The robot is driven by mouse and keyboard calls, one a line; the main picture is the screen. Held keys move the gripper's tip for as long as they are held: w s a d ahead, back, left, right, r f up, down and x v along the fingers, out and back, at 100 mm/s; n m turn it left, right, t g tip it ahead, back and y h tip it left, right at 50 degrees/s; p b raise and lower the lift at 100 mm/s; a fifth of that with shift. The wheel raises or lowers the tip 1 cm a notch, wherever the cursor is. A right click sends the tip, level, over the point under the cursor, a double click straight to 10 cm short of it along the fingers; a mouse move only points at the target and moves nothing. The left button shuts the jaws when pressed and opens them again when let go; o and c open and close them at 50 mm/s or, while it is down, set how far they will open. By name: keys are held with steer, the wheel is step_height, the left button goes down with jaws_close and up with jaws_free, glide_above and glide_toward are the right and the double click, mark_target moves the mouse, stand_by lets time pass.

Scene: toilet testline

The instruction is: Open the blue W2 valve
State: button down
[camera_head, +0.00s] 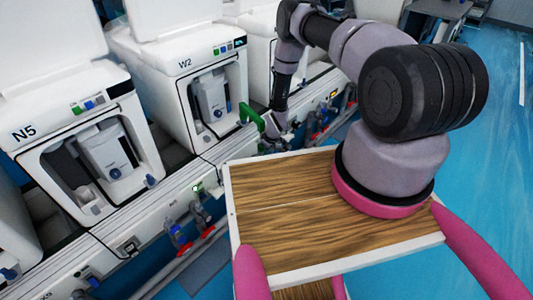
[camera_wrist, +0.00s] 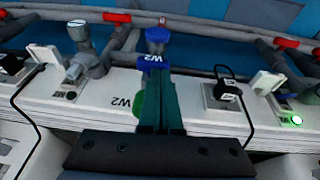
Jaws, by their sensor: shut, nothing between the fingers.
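The blue W2 valve (camera_wrist: 158,36) is in the upper middle of the wrist view, on a pipe behind the white ledge. My gripper (camera_wrist: 162,80) is shut and empty. Its dark green fingers point up the wrist view toward the tag and valve. I cannot tell how far their tips are from the valve, and I see no grip on it. In the head view my arm reaches down beside the white W2 unit (camera_head: 172,62); this valve cannot be singled out there.
A grey tap (camera_wrist: 80,40) stands left of the valve. Black-corded plugs (camera_wrist: 225,95) and red-handled pipes (camera_wrist: 117,17) are nearby. The white N5 unit (camera_head: 50,112) is at the left. A wooden-topped surface (camera_head: 285,210) lies in front, and open blue floor (camera_head: 500,150) is at the right.

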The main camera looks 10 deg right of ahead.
steer(key=shift+s+a+f+t+h, duration=0.1)
steer(key=shift+s+a+t+h, duration=0.15)
steer(key=shift+t+h, duration=0.3)
steer(key=shift+n+t+h, duration=0.3)
steer(key=shift+t+h, duration=0.35)
steer(key=shift+h, duration=0.3)
steer(key=shift+s+a+f, duration=0.2)
steer(key=shift+a+f, duration=0.15)
steer(key=shift+f, duration=0.3)
steer(key=shift+s+a+f, duration=0.25)
steer(key=shift+a+f, duration=0.05)
steer(key=shift+f, duration=0.35)
steer(key=shift+s+a+f, duration=0.2)
steer(key=shift+a+f, duration=0.15)
steer(key=shift+f, duration=0.3)
steer(key=shift+w+d, duration=0.1)
stand_by(0.4)
